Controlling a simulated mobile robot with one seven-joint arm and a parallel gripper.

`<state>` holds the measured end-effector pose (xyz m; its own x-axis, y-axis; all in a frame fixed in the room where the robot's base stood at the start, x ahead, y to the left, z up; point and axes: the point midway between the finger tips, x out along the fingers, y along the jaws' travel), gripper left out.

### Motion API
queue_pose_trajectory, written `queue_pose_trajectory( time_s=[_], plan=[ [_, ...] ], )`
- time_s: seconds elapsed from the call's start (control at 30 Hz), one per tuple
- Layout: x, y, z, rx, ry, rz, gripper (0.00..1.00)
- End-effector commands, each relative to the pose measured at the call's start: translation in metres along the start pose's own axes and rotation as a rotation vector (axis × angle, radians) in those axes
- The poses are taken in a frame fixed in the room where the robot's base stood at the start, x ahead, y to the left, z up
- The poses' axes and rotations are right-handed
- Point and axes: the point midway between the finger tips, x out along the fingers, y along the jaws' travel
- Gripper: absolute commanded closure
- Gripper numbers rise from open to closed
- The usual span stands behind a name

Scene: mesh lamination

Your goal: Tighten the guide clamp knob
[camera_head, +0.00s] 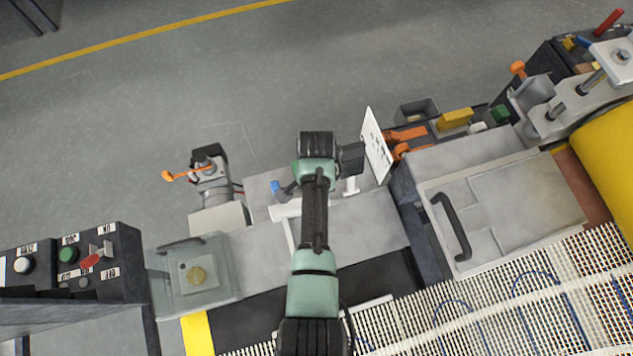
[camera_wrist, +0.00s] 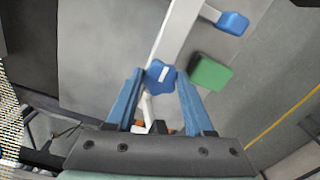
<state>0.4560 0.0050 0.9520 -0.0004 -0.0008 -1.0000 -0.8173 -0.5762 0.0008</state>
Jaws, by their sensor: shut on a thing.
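The blue lobed knob (camera_wrist: 160,76) with a white mark on top sits on a pale metal bar (camera_wrist: 178,36) in the wrist view. My gripper (camera_wrist: 159,72) has its two blue fingers on either side of the knob, shut on it at the fingertips. In the head view my wrist and arm cover the gripper's grip and I cannot make out the fingers there. A white rail (camera_head: 285,210) shows beside my arm in the head view.
A second blue handle (camera_wrist: 233,22) and a green block (camera_wrist: 209,73) are close by. In the head view a white sign plate (camera_head: 376,146) stands right of my wrist. A control box (camera_head: 75,262) is at the left, white mesh (camera_head: 480,310) at the lower right.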

Motion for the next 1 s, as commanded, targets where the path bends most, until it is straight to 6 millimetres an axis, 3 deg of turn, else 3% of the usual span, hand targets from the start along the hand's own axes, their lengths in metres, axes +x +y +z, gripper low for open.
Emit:
queue_pose_trajectory(
  time_s=[0.17, 0.2, 0.37, 0.77, 1.0],
  plan=[
    [-0.001, -0.001, -0.002, 0.005, 0.003, -0.004, 1.0],
    [-0.001, -0.001, -0.002, 0.005, 0.003, -0.004, 0.44],
    [-0.001, -0.001, -0.001, 0.003, 0.002, -0.003, 0.18],
    [-0.006, -0.001, -0.001, 0.001, 0.001, -0.002, 0.18],
    [-0.042, -0.001, -0.001, 0.001, 0.003, -0.006, 0.18]
  ],
)
